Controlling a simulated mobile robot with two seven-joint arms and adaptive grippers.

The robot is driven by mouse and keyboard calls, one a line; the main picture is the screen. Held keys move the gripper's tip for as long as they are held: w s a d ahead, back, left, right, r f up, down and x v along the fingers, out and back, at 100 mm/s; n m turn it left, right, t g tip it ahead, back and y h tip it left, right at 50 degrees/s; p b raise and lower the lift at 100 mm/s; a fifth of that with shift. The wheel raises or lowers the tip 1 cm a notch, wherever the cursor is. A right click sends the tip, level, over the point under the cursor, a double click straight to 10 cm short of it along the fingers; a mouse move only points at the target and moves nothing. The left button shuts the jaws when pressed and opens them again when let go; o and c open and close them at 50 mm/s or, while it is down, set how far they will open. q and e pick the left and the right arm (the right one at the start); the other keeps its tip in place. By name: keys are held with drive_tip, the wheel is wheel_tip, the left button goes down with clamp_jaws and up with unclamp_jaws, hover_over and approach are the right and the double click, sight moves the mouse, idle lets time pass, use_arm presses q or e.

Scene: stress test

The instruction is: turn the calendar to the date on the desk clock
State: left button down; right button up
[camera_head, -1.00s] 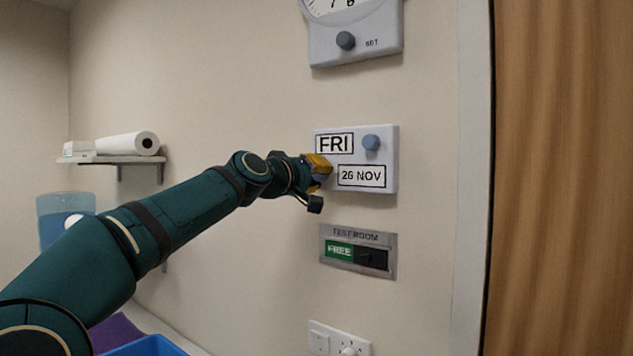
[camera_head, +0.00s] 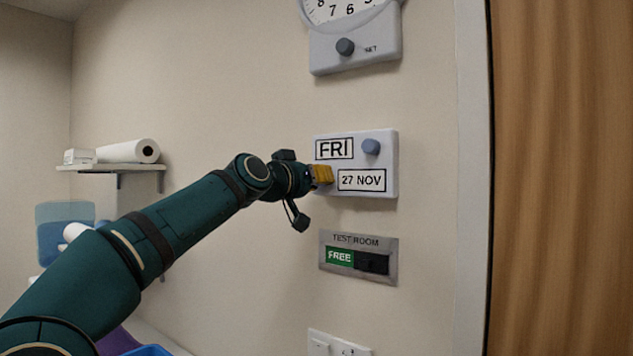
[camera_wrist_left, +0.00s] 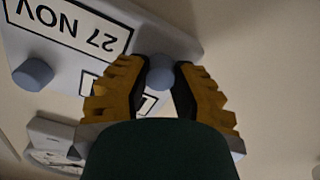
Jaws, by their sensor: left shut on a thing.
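The calendar (camera_head: 355,187) is a pale wall panel reading FRI in its upper window and 27 NOV in its lower window (camera_head: 362,181). It has a blue-grey knob (camera_head: 371,146) at upper right and another at lower left. My left gripper (camera_head: 322,175), with yellow fingers, is at the lower-left knob, beside the date window. In the left wrist view my left gripper (camera_wrist_left: 160,85) is shut on this round knob (camera_wrist_left: 160,70). There 27 NOV (camera_wrist_left: 68,22) appears upside down, and the fingers partly hide the day window. I see no desk clock. My right gripper is not in view.
A wall clock (camera_head: 355,45) with a SET knob hangs above, its top cut off. Below the calendar are a TEST ROOM sign (camera_head: 358,257) showing FREE and a socket plate (camera_head: 338,343). A shelf (camera_head: 115,167) holds a white roll. A wooden door (camera_head: 560,180) stands right.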

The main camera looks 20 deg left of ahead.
use_arm(q)
drive_tip(key=shift+s+a+r, duration=0.1)
drive_tip(key=shift+r, duration=0.2)
drive_tip(key=c, duration=1.1)
unclamp_jaws()
drive_tip(key=shift+c, duration=0.2)
drive_tip(key=o, duration=0.4)
drive_tip(key=shift+o, duration=0.2)
drive_tip(key=shift+f, duration=0.15)
drive_tip(key=v, duration=1.1)
drive_tip(key=shift+s, duration=0.4)
drive_tip(key=shift+a, duration=0.1)
